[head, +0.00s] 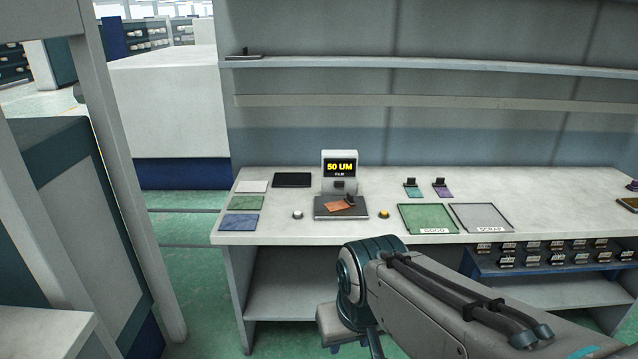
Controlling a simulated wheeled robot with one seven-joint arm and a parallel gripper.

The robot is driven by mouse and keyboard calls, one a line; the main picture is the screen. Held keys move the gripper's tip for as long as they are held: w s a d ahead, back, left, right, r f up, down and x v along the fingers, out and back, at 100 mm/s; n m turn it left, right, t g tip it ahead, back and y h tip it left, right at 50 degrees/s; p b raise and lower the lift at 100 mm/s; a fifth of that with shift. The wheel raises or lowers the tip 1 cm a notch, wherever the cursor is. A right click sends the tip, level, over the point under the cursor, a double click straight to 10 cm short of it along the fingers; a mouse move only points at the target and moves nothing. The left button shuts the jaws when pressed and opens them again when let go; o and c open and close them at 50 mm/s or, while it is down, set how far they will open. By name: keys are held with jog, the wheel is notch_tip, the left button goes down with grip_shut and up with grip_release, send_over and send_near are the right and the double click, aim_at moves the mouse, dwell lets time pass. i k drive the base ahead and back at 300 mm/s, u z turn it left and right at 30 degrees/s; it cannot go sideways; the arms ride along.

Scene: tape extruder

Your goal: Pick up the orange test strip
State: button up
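The orange test strip (339,206) lies on the dark base plate (326,213) of a small white gauge (339,163) on the bench. The gauge's display reads "50 UM" in yellow. A small black piece, apparently a clip, sits at the strip's right end. My arm reaches in from the lower right, below and in front of the bench edge. My gripper's fingers are not clearly visible; the arm's end is hidden or out of frame, so its state does not show.
On the bench (270,182) lie a green tray (400,216) and a grey tray (453,212), with teal (412,190) and purple (441,190) clipped strips behind them. Green (246,203) and blue (238,222) pads lie left. Two small buttons flank the gauge. A shelf (450,66) runs above.

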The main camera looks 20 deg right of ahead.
aim_at(348, 202)
jog(key=z, duration=0.35)
jog(key=i, duration=1.55)
jog(key=z, duration=0.55)
jog(key=i, duration=0.4)
jog(key=z, duration=0.1)
